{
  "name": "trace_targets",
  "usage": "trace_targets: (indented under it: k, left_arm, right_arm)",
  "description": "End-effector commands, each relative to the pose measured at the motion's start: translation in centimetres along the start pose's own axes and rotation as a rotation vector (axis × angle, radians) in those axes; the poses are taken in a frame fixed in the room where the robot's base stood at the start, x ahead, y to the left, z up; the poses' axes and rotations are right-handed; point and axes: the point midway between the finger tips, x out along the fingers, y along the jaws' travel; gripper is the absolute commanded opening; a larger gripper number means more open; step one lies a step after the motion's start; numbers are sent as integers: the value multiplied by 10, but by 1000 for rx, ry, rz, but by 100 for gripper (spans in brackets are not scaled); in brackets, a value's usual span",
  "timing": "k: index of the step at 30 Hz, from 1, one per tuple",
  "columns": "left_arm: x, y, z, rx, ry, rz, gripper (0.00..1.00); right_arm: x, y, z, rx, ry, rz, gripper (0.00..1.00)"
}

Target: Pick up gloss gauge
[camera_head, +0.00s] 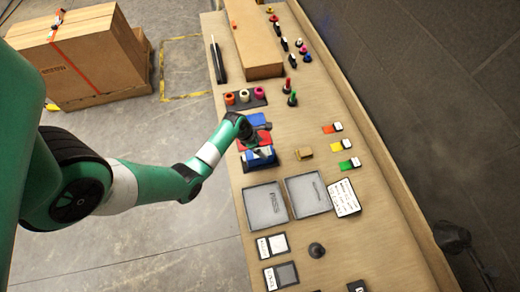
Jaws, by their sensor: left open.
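My left gripper (254,139) hangs over the bench with its jaws open, close above a small group of blue and red items. A blue item with a white part (260,155) lies just under and beside the fingers. A red item (262,137) and another blue piece (256,120) show behind the gripper, which hides part of them. I cannot tell for sure which of these is the gloss gauge, or whether the fingers touch one. My right gripper is not in view.
The wooden bench (375,235) runs away from me along a dark wall. Two grey trays (266,205) (308,194) lie nearer, with a white card (343,198). A small tan block (305,152) and coloured swatches (332,128) stand right. A rack with coloured rolls (245,97) lies behind.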

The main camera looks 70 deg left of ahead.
Motion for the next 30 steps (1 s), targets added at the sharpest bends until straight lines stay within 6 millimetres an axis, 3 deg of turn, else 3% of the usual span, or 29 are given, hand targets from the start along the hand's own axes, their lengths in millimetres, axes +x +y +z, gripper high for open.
trace_targets:
  k: [2, 8, 16, 24, 26, 30]
  left_arm:
    - [11, 0, 0, 1, 0, 0, 98]
    - [17, 0, 1, 1, -1, 1, 98]
    - [62, -4, 0, 1, -1, 0, 98]
    - [64, -4, 1, 1, -2, 1, 98]
    - [64, -4, 1, 1, -2, 1, 90]
    - [64, -4, 1, 1, -2, 1, 65]
  right_arm:
    - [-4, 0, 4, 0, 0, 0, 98]
    - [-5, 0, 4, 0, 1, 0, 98]
    - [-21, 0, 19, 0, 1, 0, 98]
    - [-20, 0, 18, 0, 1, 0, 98]
    - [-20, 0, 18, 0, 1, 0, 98]
    - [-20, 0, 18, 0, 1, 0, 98]
